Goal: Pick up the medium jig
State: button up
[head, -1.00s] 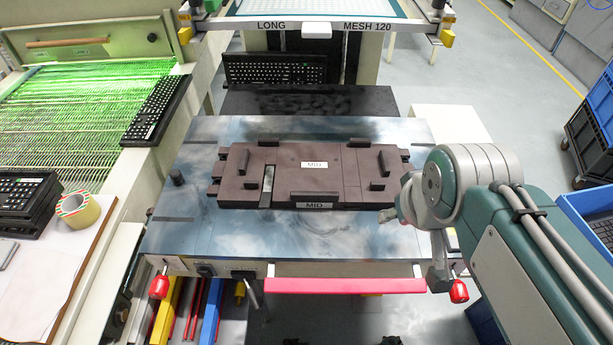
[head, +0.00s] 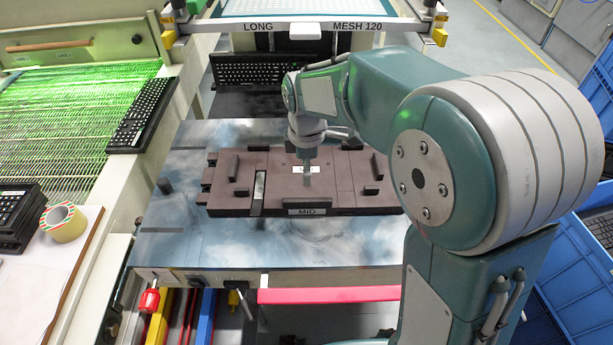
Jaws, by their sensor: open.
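The medium jig (head: 277,183) is a flat brown block with raised black tabs and white MID labels. It lies on the blue-grey metal table (head: 220,247) of the printing machine. My gripper (head: 307,178) points down over the middle of the jig, in front of its upper MID label. The gripper is open with nothing in it. I cannot tell whether the fingertips touch the jig. My arm hides the jig's right end.
Behind the table is the printing frame (head: 312,26) marked LONG and MESH 120, with a black keyboard (head: 250,71) under it. Another keyboard (head: 143,115) lies by the green-lit conveyor (head: 70,110) at left. A tape roll (head: 66,222) sits at lower left. Blue crates (head: 597,250) stand at right.

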send_over(307, 199)
jog(key=f, duration=0.5)
jog(key=shift+w, duration=0.25)
jog(key=f, duration=0.5)
jog(key=shift+s+f, duration=0.15)
jog(key=shift+s, duration=0.15)
grip_shut()
